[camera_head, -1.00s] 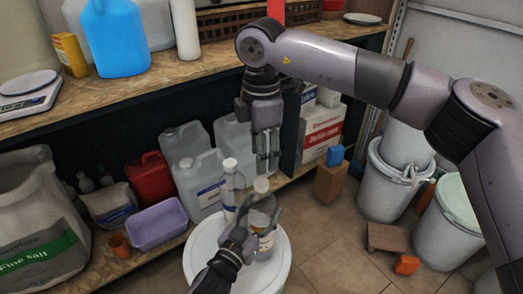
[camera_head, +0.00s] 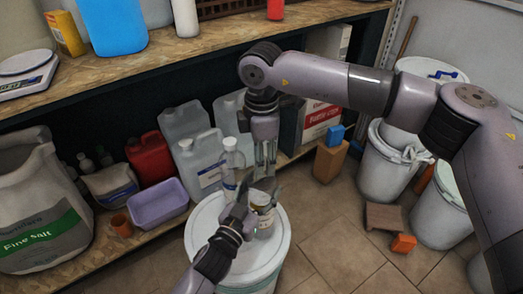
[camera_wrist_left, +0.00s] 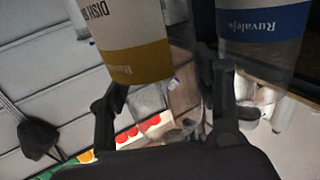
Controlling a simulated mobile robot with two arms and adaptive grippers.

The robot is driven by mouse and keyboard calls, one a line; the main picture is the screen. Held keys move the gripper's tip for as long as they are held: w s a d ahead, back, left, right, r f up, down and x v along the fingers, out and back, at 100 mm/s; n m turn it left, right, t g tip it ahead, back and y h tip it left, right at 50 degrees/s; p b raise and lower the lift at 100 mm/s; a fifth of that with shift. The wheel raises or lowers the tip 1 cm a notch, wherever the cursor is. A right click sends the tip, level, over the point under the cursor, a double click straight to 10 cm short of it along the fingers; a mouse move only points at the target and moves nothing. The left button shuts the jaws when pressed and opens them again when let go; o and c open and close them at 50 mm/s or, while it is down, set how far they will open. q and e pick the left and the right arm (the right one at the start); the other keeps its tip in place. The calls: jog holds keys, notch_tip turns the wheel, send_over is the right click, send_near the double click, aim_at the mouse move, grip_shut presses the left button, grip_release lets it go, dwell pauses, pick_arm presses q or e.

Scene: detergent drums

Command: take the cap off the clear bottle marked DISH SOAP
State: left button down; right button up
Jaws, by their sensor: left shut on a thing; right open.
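The clear DISH SOAP bottle (camera_wrist_left: 135,45) shows its white and mustard label in the left wrist view, upside down there. In the head view the bottle (camera_head: 265,218) stands upright on a white drum lid (camera_head: 207,240). My left gripper (camera_head: 257,196) is shut on its clear upper body, and its fingers (camera_wrist_left: 165,105) show on either side in the wrist view. My right gripper (camera_head: 265,158) is open, pointing down just above the bottle. The cap is hard to make out near the right fingertips; I cannot tell whether they touch it.
A second clear bottle (camera_head: 230,165) with a white cap and blue-edged label (camera_wrist_left: 262,22) stands close behind on the left. Jugs (camera_head: 196,165), a red canister (camera_head: 150,160) and a purple tub (camera_head: 158,203) fill the lower shelf. Floor at right holds buckets (camera_head: 385,175) and blocks.

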jog(key=shift+c, duration=0.2)
grip_shut()
dwell(0.3)
